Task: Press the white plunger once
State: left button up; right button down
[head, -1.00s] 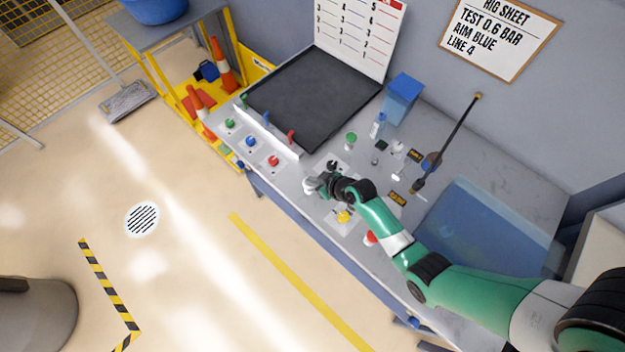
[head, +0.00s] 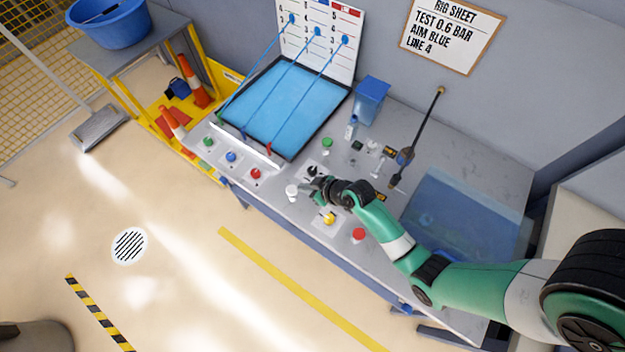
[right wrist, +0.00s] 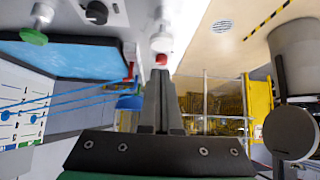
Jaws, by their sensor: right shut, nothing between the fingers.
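The white plunger (head: 291,191) stands upright near the front edge of the grey bench. It also shows in the right wrist view (right wrist: 161,40), just beyond the fingertips. My right gripper (head: 304,188) is beside the plunger on its right in the head view. Its dark fingers (right wrist: 162,75) are closed together with nothing between them. A small gap seems to separate the fingertips from the plunger; whether they touch is hard to tell. My left gripper is out of view.
A blue-filled tray (head: 290,110) stands behind, with green, blue and red knobs (head: 255,173) in front. A black knob (head: 312,171), a yellow knob (head: 329,218) and a red button (head: 359,234) are near my right arm. A clear blue-tinted box (head: 465,215) is to the right.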

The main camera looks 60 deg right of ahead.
jog(key=p+v, duration=0.2)
jog(key=v, duration=0.2)
jog(key=shift+s+r, duration=0.15)
jog(key=shift+r, duration=0.15)
dwell(0.5)
